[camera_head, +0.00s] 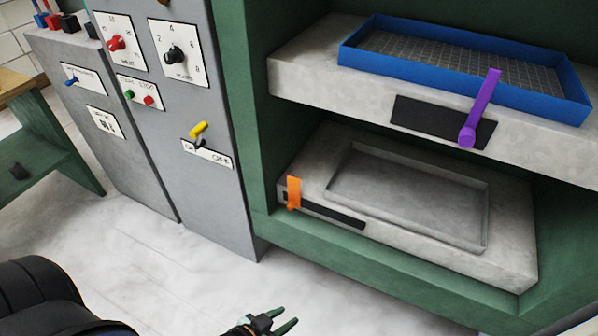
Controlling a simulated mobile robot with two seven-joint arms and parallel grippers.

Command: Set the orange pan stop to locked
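The orange pan stop (294,190) is a short flat lever on the front of the lower press block. It stands upright at the left end of a dark slotted plate (335,215). My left gripper (286,319) is low at the bottom edge of the picture, in front of and below the pan stop, well apart from it. Its two green fingers are spread with nothing between them. My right gripper is not in view.
The lower block (515,250) has an empty shallow recess. Above it, a purple lever (480,110) stands before a blue tray (575,105). A grey control cabinet (215,195) with knobs and a yellow switch (198,130) stands left. The pale floor (150,255) is clear.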

